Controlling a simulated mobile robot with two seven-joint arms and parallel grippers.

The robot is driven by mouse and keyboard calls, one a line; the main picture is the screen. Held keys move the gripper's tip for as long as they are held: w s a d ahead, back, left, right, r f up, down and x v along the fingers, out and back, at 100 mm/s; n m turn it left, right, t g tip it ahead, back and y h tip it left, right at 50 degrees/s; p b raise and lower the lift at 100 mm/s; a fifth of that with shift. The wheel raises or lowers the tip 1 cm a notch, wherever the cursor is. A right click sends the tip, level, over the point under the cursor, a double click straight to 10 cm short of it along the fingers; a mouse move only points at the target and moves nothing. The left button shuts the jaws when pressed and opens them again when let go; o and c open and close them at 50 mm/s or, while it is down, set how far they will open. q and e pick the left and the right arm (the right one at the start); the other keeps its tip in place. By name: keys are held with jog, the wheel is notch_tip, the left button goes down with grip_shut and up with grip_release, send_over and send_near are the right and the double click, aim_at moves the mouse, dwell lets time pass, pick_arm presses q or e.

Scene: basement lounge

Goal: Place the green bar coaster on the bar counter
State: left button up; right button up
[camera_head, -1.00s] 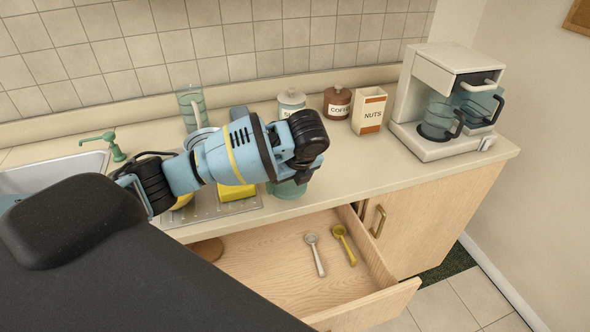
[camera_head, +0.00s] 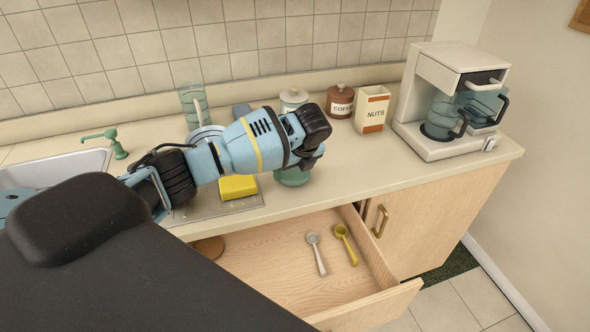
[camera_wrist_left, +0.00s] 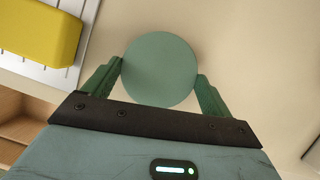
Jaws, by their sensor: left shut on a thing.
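The green bar coaster (camera_wrist_left: 160,68) is a round, flat-topped disc held between the two dark green fingers of my left gripper (camera_wrist_left: 160,80) in the left wrist view. The gripper is shut on it, with a finger at each side. In the head view my left gripper (camera_head: 308,150) points down over the front part of the counter, and part of the green coaster (camera_head: 292,178) shows below it. The pale bar counter (camera_head: 345,165) lies beneath; I cannot tell whether the coaster touches it. My right gripper is not in view.
A yellow sponge (camera_head: 238,187) lies left of the gripper. Canisters (camera_head: 340,102), a nuts box (camera_head: 371,108) and a coffee machine (camera_head: 450,100) stand behind and right. An open drawer (camera_head: 285,280) with two spoons juts out below. The counter right of the gripper is clear.

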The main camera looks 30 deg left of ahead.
pick_arm(q)
jog(key=shift+f, duration=0.45)
jog(key=shift+f, duration=0.1)
jog(key=o, duration=0.8)
jog(key=shift+f, duration=0.1)
jog(key=v, duration=1.2)
